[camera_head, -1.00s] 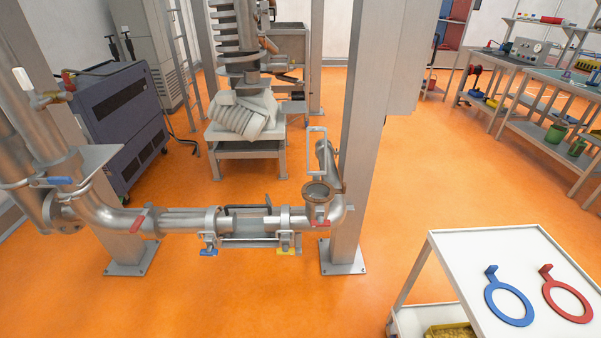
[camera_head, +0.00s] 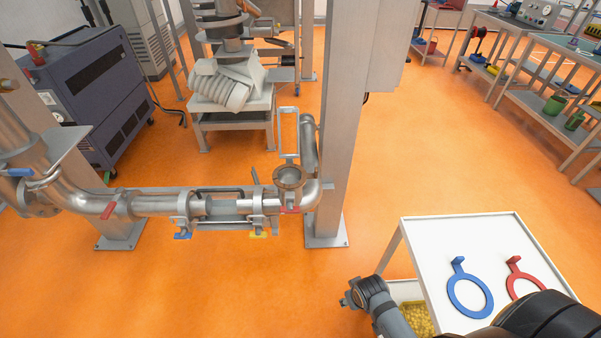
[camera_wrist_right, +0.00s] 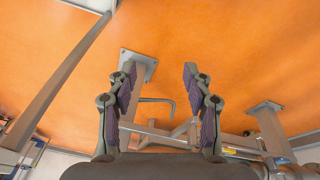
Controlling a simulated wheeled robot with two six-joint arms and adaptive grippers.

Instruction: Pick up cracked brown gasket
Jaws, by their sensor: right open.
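My left gripper is in neither view.
A white cart (camera_head: 420,240) at the lower right carries a blue ring with a tab (camera_head: 470,297) and a red one (camera_head: 520,283). A yellow-filled bin (camera_head: 418,320) is beneath. A steel post (camera_head: 333,190) stands right of the pipe. Orange floor is open between post and benches.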

